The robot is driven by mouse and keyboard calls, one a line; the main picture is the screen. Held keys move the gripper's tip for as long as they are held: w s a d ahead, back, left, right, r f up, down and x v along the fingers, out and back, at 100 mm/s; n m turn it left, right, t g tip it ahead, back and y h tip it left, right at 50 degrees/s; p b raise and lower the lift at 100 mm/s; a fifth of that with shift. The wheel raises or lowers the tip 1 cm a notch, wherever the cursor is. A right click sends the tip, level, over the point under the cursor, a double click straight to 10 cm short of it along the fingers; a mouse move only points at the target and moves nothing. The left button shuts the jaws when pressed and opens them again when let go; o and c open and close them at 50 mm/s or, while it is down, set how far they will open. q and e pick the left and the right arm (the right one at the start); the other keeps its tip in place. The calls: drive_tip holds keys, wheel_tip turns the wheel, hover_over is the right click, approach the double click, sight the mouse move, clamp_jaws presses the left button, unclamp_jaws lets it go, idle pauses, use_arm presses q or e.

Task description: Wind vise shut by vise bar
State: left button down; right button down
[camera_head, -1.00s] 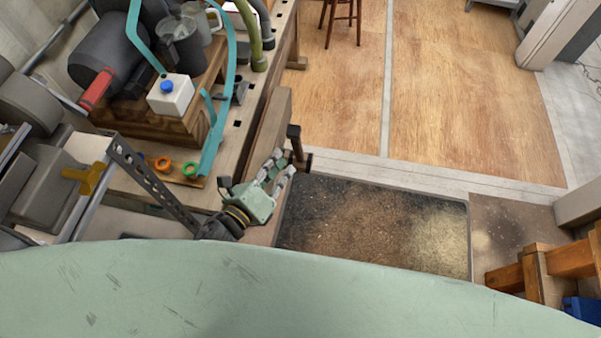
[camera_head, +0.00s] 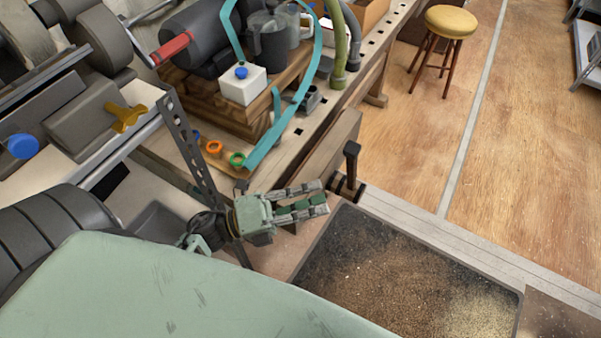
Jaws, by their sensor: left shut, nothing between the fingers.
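The wooden vise jaw (camera_head: 318,157) stands at the front end of the workbench. The dark vise bar (camera_head: 351,166) is close to upright beside the jaw, with a dark fitting (camera_head: 348,189) at its lower end. My left gripper (camera_head: 322,200) is shut and empty. Its fingers point right, with their tips just left of the vise bar's lower end and apart from it in the picture. How far the jaw stands from the bench cannot be told. My right gripper is not in view.
The workbench (camera_head: 300,143) carries a white box (camera_head: 242,85), jugs and teal strips. A perforated metal strut (camera_head: 186,140) rises left of my gripper. A yellow-topped stool (camera_head: 451,22) stands farther back on open wooden floor.

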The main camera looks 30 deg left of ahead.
use_arm(q)
drive_tip(key=w+d+r+p, duration=0.2)
drive_tip(key=w+d, duration=0.1)
drive_tip(key=w, duration=0.4)
drive_tip(key=shift+d+p, duration=0.25)
drive_tip(key=shift+p, duration=0.1)
drive_tip(key=shift+r, duration=0.15)
